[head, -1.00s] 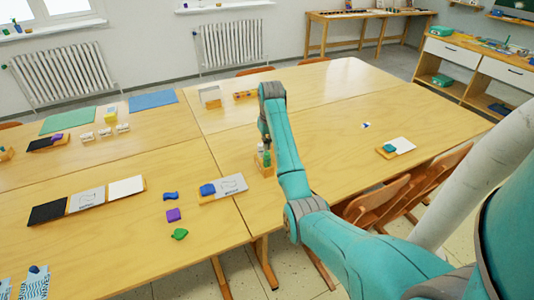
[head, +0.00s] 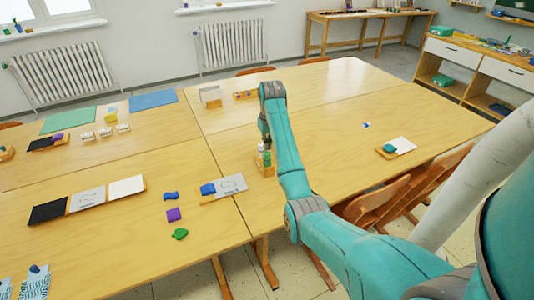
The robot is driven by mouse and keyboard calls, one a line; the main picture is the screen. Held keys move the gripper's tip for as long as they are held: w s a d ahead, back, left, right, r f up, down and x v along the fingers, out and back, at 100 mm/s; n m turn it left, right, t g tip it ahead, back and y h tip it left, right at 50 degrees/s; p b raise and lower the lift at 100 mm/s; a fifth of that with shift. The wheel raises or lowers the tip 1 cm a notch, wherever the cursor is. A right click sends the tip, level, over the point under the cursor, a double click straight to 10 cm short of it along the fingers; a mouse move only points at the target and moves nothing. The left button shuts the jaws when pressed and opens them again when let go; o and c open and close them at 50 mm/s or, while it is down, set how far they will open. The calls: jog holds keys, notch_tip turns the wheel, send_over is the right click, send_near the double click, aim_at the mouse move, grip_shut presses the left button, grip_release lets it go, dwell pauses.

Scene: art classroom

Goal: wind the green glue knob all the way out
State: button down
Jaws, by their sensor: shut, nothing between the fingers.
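A small wooden holder (head: 265,170) stands near the front edge of the middle table. It holds small glue bottles, one pale (head: 260,152) and one green (head: 267,159). They are too small to make out a green knob or how far out it is. My arm comes down beside them from the right. My gripper (head: 266,142) is a small dark shape at the arm's end, just above the bottles and mostly hidden by the arm. It is shut and holds nothing. I cannot tell whether it touches a bottle.
A wooden tray with a blue block (head: 208,189) lies left of the holder. Purple (head: 173,215) and green (head: 180,234) pieces lie nearby. A board with a teal piece (head: 389,148) lies to the right. The table between is mostly clear.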

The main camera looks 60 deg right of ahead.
jog(key=shift+f, duration=1.1)
dwell(0.7)
jog(key=shift+r, duration=0.55)
dwell(0.3)
jog(key=shift+c, duration=0.6)
grip_release()
